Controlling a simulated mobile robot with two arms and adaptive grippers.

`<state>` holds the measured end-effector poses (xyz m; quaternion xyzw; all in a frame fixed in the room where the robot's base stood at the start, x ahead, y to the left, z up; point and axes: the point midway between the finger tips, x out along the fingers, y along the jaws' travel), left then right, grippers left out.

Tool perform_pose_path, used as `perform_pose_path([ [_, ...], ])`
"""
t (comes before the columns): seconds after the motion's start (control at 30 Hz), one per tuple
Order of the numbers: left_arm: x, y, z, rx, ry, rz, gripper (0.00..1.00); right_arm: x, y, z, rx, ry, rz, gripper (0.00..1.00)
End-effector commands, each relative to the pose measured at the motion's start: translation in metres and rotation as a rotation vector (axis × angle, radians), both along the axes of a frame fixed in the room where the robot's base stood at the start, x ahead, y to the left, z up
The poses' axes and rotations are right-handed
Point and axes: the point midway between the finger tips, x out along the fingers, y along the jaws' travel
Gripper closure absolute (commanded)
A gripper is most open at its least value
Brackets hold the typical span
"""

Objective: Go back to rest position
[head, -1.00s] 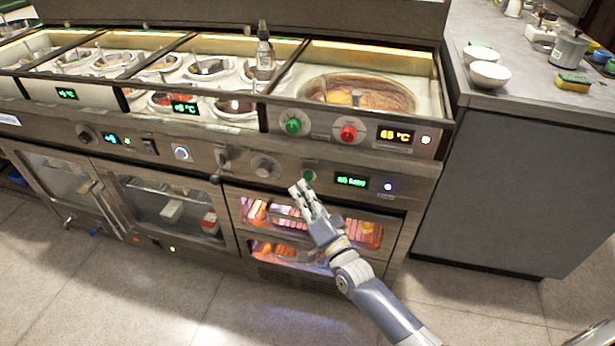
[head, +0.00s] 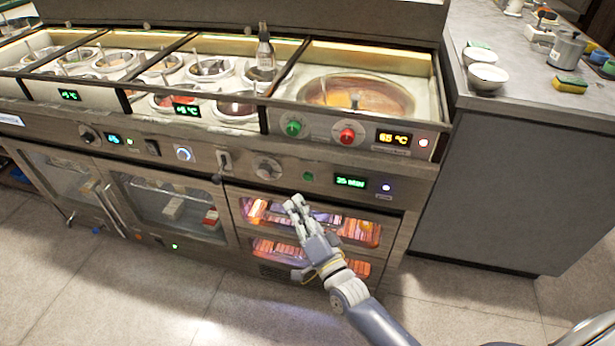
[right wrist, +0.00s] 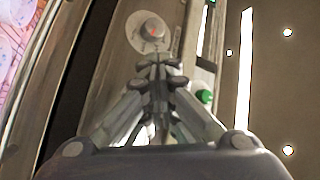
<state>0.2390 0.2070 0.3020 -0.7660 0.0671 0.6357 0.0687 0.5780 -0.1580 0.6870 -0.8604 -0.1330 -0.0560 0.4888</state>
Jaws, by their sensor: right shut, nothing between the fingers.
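My right gripper (head: 296,204) is shut and empty in the head view. It is in front of the lit lower drawers of the counter (head: 410,172), below the row of knobs and the green display. In the right wrist view the closed fingers (right wrist: 160,72) point toward a panel with a round knob (right wrist: 152,28) and a green button (right wrist: 204,96). I cannot tell from the wrist view whether the fingertips touch the panel. My left gripper does not show.
The counter holds sauce wells (head: 210,68), a bottle (head: 264,52) and a large heated well (head: 358,92). A grey side counter (head: 520,105) with white bowls (head: 487,77) and a sponge (head: 570,85) stands at right. The floor (head: 130,290) in front is clear.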

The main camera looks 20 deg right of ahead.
Motion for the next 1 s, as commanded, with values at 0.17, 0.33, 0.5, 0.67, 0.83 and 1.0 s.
perform_pose_path([
  [0.17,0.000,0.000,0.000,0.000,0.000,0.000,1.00,0.000,0.000,0.000,0.000,0.000,0.000,1.00],
  [0.33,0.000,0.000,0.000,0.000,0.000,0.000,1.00,0.000,0.000,0.000,0.000,0.000,0.000,1.00],
  [0.5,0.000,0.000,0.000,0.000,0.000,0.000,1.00,0.000,0.000,0.000,0.000,0.000,0.000,1.00],
  [0.67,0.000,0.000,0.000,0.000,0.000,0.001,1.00,0.000,0.000,-0.004,-0.008,0.009,0.000,1.00],
  [0.83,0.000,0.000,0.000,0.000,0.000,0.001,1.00,-0.013,0.007,-0.061,-0.158,0.165,0.013,1.00],
  [1.0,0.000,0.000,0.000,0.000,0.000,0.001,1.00,-0.062,0.008,-0.174,-0.470,0.471,0.082,1.00],
])
